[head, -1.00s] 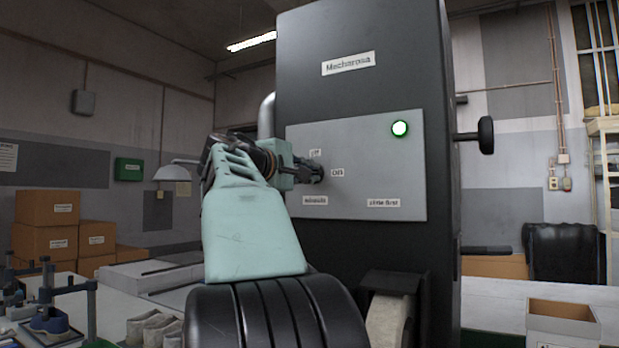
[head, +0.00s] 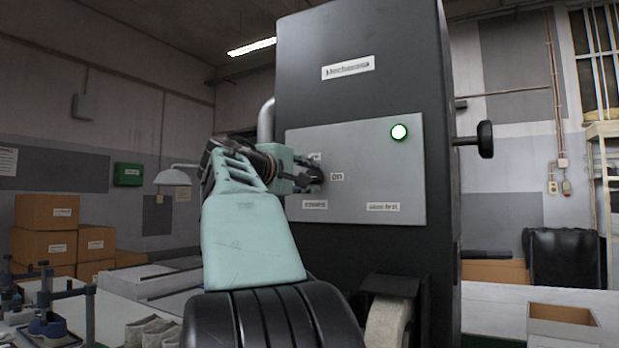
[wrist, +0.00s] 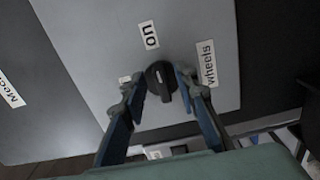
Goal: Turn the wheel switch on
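The wheel switch is a round black knob with a raised bar (wrist: 163,88), on the grey panel of a tall dark machine. In the wrist view, one end of the bar faces roughly towards the "on" label (wrist: 149,35). The "wheels" label (wrist: 207,62) is on the right. My gripper (wrist: 161,78) has one finger on each side of the knob. Whether both fingers touch it is unclear. In the head view, my gripper (head: 316,179) is at the panel, left of the "on" label (head: 337,177), and hides most of the knob.
A lit green-ringed lamp (head: 399,132) is at the panel's upper right. A black side knob (head: 485,139) sticks out of the machine's right side. A wheel (head: 388,327) is below the panel. Cardboard boxes (head: 45,245) are stacked at the left, and an open box (head: 563,315) is at the lower right.

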